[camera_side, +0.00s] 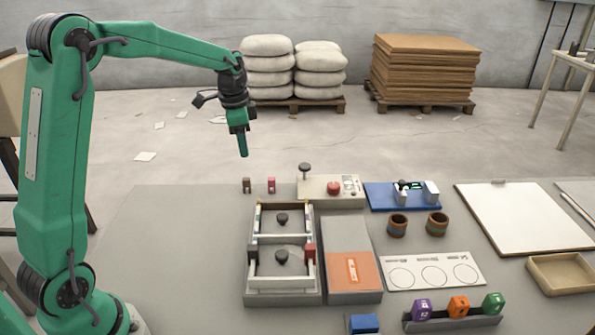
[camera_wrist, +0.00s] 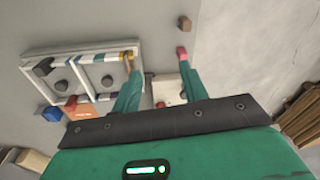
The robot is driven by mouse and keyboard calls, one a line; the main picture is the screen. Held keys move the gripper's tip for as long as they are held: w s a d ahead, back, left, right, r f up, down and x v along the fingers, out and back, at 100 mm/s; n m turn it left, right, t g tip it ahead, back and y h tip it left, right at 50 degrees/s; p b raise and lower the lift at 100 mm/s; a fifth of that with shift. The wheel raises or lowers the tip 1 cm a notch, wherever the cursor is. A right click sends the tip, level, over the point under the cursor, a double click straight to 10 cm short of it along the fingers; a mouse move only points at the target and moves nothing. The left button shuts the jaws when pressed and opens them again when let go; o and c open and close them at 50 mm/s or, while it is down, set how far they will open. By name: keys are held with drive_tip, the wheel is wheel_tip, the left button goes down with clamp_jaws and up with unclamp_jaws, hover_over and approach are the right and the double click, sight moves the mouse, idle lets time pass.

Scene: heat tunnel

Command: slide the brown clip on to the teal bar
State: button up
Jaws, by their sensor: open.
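The brown clip (camera_side: 247,186) is a small upright block at the back of the table, left of a pink clip (camera_side: 271,185). My gripper (camera_side: 243,150) hangs above and behind the clips, pointing down and apart from them. In the wrist view its two green fingers (camera_wrist: 160,66) are spread, with nothing held between them. The pink clip also shows there (camera_wrist: 181,52), close to the right fingertip. The grey-white frame (camera_side: 282,297) holds light rails with small coloured bands; I cannot tell which is the teal bar.
Two dark knobs stand inside the frame. A control box (camera_side: 313,191) with a lever and red button stands right of the clips. A grey block with an orange face (camera_side: 352,270) is beside the frame. Brown cups (camera_side: 397,226) stand farther right. The table's left part is clear.

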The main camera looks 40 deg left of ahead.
drive_tip(key=m+g, duration=0.1)
drive_tip(key=m, duration=0.1)
hover_over(246, 179)
wheel_tip(246, 179, down, 10)
drive_tip(key=shift+w+a+r, duration=0.1)
drive_tip(key=shift+r, duration=0.1)
drive_tip(key=shift+f, duration=1.3)
drive_tip(key=shift+f, duration=2.6)
clamp_jaws()
